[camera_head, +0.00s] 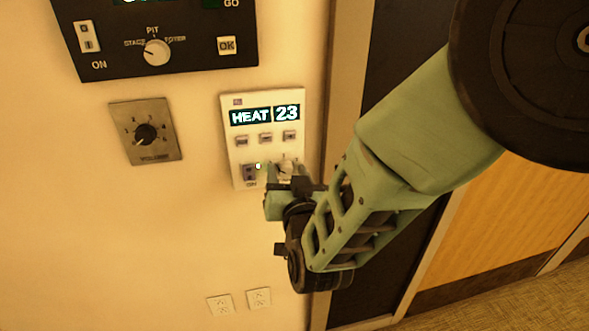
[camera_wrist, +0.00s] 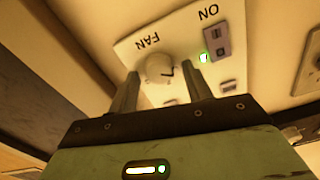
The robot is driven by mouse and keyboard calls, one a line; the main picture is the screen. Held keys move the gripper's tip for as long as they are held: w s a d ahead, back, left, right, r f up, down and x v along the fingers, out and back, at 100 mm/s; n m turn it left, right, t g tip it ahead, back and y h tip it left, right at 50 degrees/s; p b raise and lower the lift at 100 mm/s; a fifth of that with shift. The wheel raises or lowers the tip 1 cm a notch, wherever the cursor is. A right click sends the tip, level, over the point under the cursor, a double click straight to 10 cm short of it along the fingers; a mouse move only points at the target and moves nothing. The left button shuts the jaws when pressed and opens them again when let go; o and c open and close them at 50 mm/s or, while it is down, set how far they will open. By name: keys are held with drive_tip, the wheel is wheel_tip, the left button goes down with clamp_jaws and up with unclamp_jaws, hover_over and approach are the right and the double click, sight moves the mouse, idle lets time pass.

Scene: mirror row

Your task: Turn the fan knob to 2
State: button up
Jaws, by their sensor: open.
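The fan knob (camera_wrist: 160,68) is a round white knob on a white wall panel, under the word FAN in the wrist view, which shows the panel upside down. A dark pointer mark shows on it; the setting it points to cannot be read. My gripper (camera_wrist: 160,82) is open, with one finger on each side of the knob; whether they touch it I cannot tell. In the head view the panel (camera_head: 235,142) reads HEAT 23, and the knob (camera_head: 287,167) is partly hidden by my gripper (camera_head: 287,180).
Beside the knob are an ON rocker switch (camera_wrist: 217,42) and a lit green lamp (camera_wrist: 204,58). Three buttons (camera_head: 265,138) sit above. A grey volume dial (camera_head: 145,133) is to the left, a black panel (camera_head: 110,62) above it. Wall outlets (camera_head: 258,299) are below.

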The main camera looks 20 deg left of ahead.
drive_tip(key=c, duration=1)
drive_tip(key=shift+o, duration=0.2)
drive_tip(key=shift+f+b, duration=0.1)
drive_tip(key=shift+b, duration=0.2)
drive_tip(key=shift+d+f+m+b, duration=0.1)
drive_tip(key=shift+f+m+b, duration=0.1)
drive_tip(key=shift+m+b, duration=0.8)
drive_tip(key=m+b, duration=0.4)
drive_tip(key=b, duration=0.2)
drive_tip(key=shift+w+f+b, duration=0.1)
drive_tip(key=shift+f+b, duration=0.05)
drive_tip(key=shift+b, duration=0.2)
drive_tip(key=m+b, duration=0.3)
drive_tip(key=b, duration=0.2)
drive_tip(key=shift+m, duration=0.4)
drive_tip(key=shift+m+b, duration=0.9)
drive_tip(key=shift+r, duration=0.25)
